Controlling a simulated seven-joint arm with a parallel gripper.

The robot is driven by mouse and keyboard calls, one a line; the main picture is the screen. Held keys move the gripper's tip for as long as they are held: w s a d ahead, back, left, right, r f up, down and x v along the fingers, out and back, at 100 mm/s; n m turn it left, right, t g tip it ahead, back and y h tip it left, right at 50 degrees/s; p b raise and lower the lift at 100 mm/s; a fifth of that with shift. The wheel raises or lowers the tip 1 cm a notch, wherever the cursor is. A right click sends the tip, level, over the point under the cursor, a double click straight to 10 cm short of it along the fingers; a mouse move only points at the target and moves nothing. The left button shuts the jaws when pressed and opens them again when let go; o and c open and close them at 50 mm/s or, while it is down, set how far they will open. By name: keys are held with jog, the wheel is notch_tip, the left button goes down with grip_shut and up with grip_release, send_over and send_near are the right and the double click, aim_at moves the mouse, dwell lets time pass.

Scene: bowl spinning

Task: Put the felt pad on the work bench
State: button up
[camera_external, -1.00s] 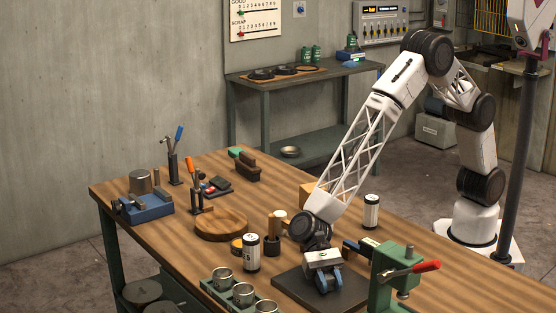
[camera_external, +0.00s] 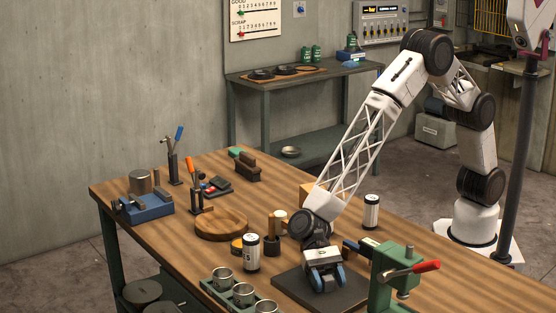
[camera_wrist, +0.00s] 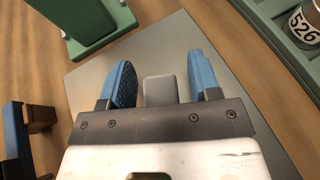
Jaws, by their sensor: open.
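A dark grey square plate (camera_external: 290,286) lies on the wooden work bench (camera_external: 150,222); in the wrist view the plate (camera_wrist: 245,85) fills the middle. A small light grey block (camera_wrist: 160,90) shows between my fingers in the wrist view. It may be the felt pad, but I cannot tell for sure, nor whether it rests on the plate. My gripper (camera_external: 327,280) is low over the plate, pointing down. In the wrist view my gripper (camera_wrist: 160,66) has its two blue fingers apart, one on each side of the block, with visible gaps.
A green press with a red handle (camera_external: 398,272) stands right of the plate. A green tray of tins (camera_external: 238,297) and a labelled white can (camera_external: 252,253) stand to the left. Another can (camera_external: 371,212) is behind. A round wooden dish (camera_external: 221,225) sits further left.

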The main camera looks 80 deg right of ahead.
jog(key=v, duration=1.1)
jog(key=shift+w, duration=0.1)
jog(key=shift+d+r, duration=0.1)
dwell(0.6)
jog(key=shift+d+r, duration=0.1)
jog(key=shift+d, duration=0.05)
jog(key=s+d+r+n+t+h, duration=0.1)
jog(key=s+d+r+n+h, duration=0.3)
jog(key=d, duration=0.7)
jog(key=s+d+r+n+t, duration=0.15)
jog(key=d+r, duration=0.35)
jog(key=d, duration=0.5)
jog(key=s+d+r+n+t+h, duration=0.1)
jog(key=s+d+r+n, duration=0.3)
jog(key=d, duration=0.7)
jog(key=s+d+r+n+t+h, duration=0.1)
jog(key=s+d+h, duration=0.3)
jog(key=s+d, duration=0.6)
jog(key=s+d+r+n+t+h, duration=0.1)
jog(key=s+d+n+t+h, duration=0.2)
jog(key=s+d, duration=0.8)
jog(key=d, duration=0.7)
jog(key=shift+r+h, duration=0.4)
